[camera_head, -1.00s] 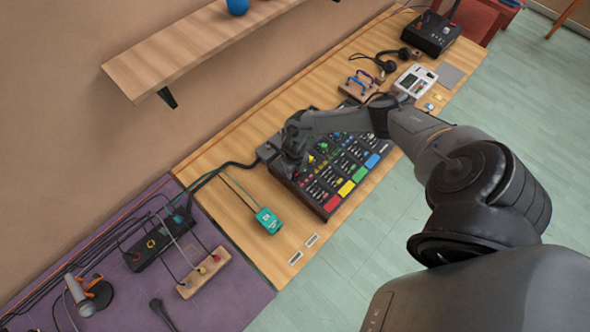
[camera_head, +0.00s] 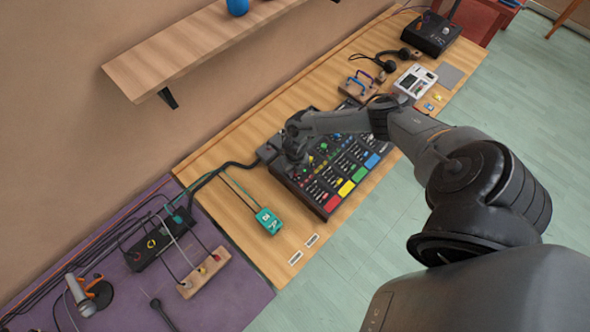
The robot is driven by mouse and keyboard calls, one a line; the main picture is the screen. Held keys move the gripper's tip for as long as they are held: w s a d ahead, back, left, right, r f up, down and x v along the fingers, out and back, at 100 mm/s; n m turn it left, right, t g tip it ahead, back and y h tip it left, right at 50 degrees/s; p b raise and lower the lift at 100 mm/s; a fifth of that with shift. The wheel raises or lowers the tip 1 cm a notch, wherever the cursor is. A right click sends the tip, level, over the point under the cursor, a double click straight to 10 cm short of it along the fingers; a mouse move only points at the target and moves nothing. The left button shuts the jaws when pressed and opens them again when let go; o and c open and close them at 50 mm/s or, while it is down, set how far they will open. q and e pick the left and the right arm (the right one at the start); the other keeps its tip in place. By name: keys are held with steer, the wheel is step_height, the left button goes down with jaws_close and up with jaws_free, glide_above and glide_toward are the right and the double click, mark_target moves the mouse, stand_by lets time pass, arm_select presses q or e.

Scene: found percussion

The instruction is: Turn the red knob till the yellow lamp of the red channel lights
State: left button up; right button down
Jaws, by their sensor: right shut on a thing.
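The black mixer (camera_head: 320,205) lies on the wooden table, with colored knobs and a row of red, yellow, green and blue blocks along its front edge. The red block (camera_head: 332,203) marks the channel at its near left end. My right gripper (camera_head: 291,160) reaches down over the upper left part of the mixer, in line with the red channel. It is shut, and what it grips is hidden beneath it; the red knob cannot be made out. A lit yellow lamp on the red channel cannot be made out either. My left gripper is not in view.
A teal box (camera_head: 269,221) with cables lies left of the mixer. A purple cloth (camera_head: 222,298) holds a microphone (camera_head: 82,296), a black box (camera_head: 150,247) and a wooden block (camera_head: 204,273). Headphones (camera_head: 388,64) and a white device (camera_head: 414,82) lie beyond. A shelf (camera_head: 185,45) juts from the wall.

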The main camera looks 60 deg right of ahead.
steer(key=m, duration=0.2)
steer(key=shift+r+m, duration=0.1)
steer(key=shift+m, duration=0.2)
steer(key=shift+m+p, duration=0.3)
steer(key=shift+m, duration=0.2)
steer(key=c, duration=0.9)
jaws_free()
step_height(320, 180, up, 11)
